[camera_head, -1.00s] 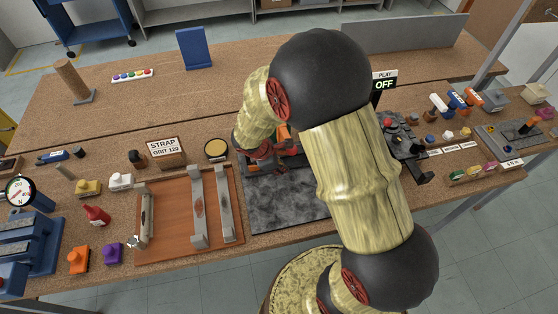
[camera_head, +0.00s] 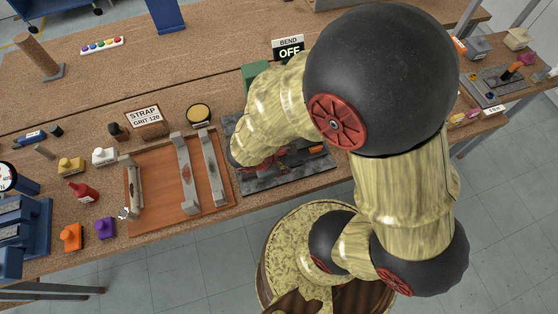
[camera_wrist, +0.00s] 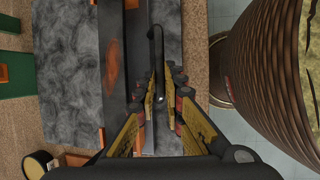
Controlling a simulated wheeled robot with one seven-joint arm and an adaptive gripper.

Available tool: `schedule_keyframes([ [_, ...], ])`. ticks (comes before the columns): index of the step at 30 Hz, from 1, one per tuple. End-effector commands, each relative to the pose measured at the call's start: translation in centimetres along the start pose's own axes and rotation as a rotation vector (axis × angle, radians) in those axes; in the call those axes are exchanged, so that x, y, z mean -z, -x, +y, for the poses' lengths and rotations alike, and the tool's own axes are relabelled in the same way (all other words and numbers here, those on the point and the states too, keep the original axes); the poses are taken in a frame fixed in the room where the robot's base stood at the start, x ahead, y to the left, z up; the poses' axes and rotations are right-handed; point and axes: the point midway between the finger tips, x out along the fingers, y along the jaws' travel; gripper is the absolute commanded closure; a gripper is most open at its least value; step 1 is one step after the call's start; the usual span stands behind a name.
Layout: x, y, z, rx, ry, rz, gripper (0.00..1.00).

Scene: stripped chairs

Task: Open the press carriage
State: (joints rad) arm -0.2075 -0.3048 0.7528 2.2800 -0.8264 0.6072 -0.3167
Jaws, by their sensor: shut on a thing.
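The press stands on a mottled dark grey plate (camera_head: 285,183) near the table's front edge; the wrist view shows this plate (camera_wrist: 72,85) at left. A dark metal bar with a rusty patch (camera_wrist: 111,66) runs along the plate. A slim black handle (camera_wrist: 157,45) lies beside it, near the plate's edge. My gripper (camera_wrist: 160,92) is shut on the black handle. In the head view my arm hides most of the press and the fingers. An orange-ended part (camera_head: 316,150) shows to the right of the gripper. I cannot tell how far the carriage stands open.
A wooden tray (camera_head: 151,222) with metal bars lies left of the press. A round tin (camera_head: 199,113) and STRAP sign (camera_head: 145,116) stand behind it. A BEND OFF sign (camera_head: 288,49) and green block (camera_head: 256,76) are behind the press.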

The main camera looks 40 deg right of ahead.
Motion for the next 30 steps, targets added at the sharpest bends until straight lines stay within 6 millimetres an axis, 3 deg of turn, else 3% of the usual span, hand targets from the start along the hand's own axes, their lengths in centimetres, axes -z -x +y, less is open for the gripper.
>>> schedule_keyframes([
  [9, -0.06, 0.02, -0.04, 0.001, -0.001, -0.002, 1.00],
  [10, -0.05, 0.03, -0.03, 0.001, -0.001, -0.002, 0.89],
  [19, -0.02, 0.03, 0.00, 0.000, -0.001, 0.000, 0.72],
  [30, 0.02, 0.40, 0.08, -0.002, 0.000, 0.000, 0.71],
])
